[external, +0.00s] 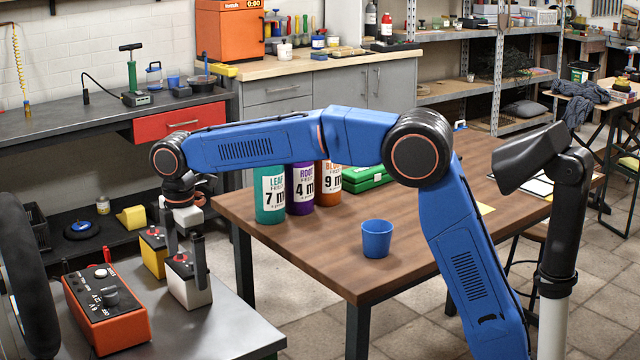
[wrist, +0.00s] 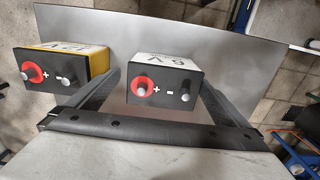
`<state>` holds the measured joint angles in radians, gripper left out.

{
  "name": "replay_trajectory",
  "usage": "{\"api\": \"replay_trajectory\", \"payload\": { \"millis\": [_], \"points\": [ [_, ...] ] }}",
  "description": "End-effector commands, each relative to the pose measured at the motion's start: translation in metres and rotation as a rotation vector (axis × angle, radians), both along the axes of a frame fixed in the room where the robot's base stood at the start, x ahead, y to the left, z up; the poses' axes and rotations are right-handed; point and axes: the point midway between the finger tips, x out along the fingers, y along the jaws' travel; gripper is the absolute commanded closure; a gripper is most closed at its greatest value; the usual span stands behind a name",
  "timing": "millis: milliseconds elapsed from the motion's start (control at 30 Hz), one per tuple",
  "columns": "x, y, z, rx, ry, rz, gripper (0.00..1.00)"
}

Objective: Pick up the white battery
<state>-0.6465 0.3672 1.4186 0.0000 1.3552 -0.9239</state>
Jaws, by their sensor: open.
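The white battery (external: 187,287) stands upright on the grey table at the lower left, with a dark top.
A yellow battery (external: 153,252) stands close beside the white one, to its left. It also shows in the wrist view (wrist: 98,58). An orange device (external: 105,308) with a dial sits at the front left of the grey table (external: 225,335). A blue cup (external: 376,238) stands on the wooden table.

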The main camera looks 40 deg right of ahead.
Motion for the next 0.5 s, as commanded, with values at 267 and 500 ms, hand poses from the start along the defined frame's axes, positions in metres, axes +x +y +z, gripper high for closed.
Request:
{"api": "replay_trajectory", "payload": {
  "millis": [267, 500],
  "points": [
    [-0.005, 0.003, -0.037, -0.001, 0.002, 0.000, 0.00],
    [-0.005, 0.003, -0.048, -0.001, 0.001, 0.000, 0.00]
  ]
}}
